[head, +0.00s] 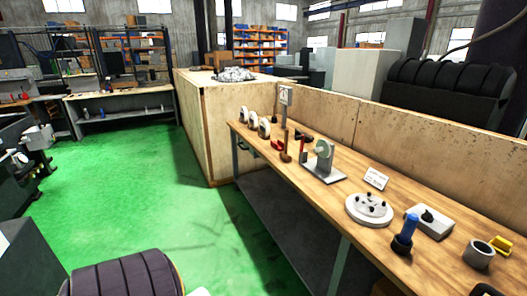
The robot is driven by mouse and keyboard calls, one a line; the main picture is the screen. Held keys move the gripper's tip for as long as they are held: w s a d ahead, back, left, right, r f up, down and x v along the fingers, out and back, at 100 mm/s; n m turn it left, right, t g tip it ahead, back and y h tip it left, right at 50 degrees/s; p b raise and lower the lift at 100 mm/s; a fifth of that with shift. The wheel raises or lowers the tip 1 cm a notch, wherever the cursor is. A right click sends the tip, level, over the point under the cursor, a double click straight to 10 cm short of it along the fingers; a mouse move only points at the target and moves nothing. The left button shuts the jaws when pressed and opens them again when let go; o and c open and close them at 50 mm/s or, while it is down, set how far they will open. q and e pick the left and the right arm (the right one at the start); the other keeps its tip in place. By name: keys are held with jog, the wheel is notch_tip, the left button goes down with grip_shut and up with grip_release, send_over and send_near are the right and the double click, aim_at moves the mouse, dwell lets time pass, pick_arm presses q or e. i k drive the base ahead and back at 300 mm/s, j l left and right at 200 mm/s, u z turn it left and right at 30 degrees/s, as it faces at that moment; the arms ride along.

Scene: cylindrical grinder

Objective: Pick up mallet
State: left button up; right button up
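A small brown wooden tool (286,156) with an upright handle and a rounded lower end stands on the left half of the wooden workbench (336,194). It looks like the mallet, but it is too small to be sure. A red and black item (304,137) lies just behind and to the right of it and could also be a hammer-like tool. No gripper can be made out in the head view. Nothing is seen touching the brown tool.
White-rimmed wheels (264,128), a grey stand with a pale green disc (322,160), a round white plate (369,208), a blue-handled tool (406,235) and a grey ring (479,254) share the bench. A plywood wall (420,142) runs behind. Green floor (130,190) is open at left.

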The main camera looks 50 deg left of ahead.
aim_at(283, 155)
jog(key=u, duration=1.4)
